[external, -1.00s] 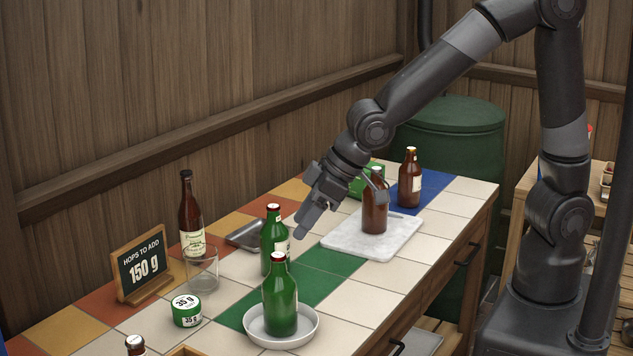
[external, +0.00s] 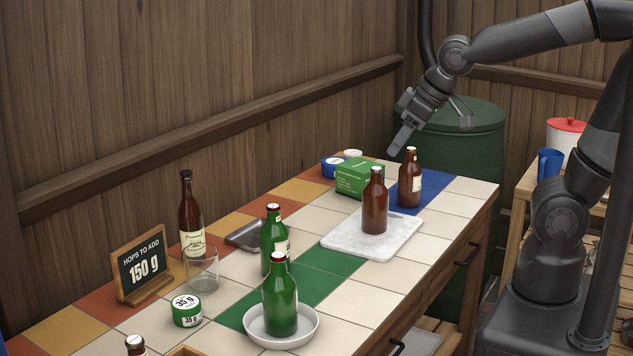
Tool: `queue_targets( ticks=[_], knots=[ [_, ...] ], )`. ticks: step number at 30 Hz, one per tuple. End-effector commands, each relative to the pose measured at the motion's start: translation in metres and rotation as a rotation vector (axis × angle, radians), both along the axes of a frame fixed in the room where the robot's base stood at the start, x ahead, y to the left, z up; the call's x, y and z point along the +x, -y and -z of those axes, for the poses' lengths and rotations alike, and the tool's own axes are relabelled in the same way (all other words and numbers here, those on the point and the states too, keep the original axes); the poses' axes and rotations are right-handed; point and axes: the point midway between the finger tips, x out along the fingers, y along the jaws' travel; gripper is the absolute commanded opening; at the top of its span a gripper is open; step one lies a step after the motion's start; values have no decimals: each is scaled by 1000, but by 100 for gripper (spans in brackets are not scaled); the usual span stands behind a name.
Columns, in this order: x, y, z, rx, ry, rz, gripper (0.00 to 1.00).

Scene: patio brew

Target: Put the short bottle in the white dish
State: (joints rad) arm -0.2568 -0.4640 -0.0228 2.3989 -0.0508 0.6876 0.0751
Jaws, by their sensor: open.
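A white dish (external: 312,333) stands near the front of the tiled counter, with a green bottle (external: 281,306) upright inside it. A second green bottle (external: 270,243), with a label, stands just behind the dish. A brown bottle (external: 375,208) stands on a white marble board (external: 340,241). Another brown bottle (external: 408,184), with a pale label, stands on the blue tiles. I cannot tell for sure which bottle the task calls short. My gripper (external: 432,138) is open and empty, raised above the far end of the counter, apart from all the bottles.
A tall brown bottle (external: 188,207), a clear glass (external: 202,276), a green tin (external: 186,311) and a hops sign (external: 142,268) stand at left. A green box (external: 357,179) and blue tin (external: 332,167) sit at the back. Green and white tiles between dish and board are clear.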

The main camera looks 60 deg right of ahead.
Motion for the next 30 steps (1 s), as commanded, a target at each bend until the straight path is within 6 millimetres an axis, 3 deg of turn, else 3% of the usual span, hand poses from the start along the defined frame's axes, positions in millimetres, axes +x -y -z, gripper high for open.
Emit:
queue_targets(
  ticks=[3,6,12,24,30],
  knots=[
    [-34,36,-9,-1,-4,83,49],
    [-59,54,-12,-1,-12,133,49],
    [-87,70,-12,-3,-26,184,49],
    [-90,72,-11,-3,-29,190,49],
    [-90,72,-11,-3,-29,190,65]
  ],
)
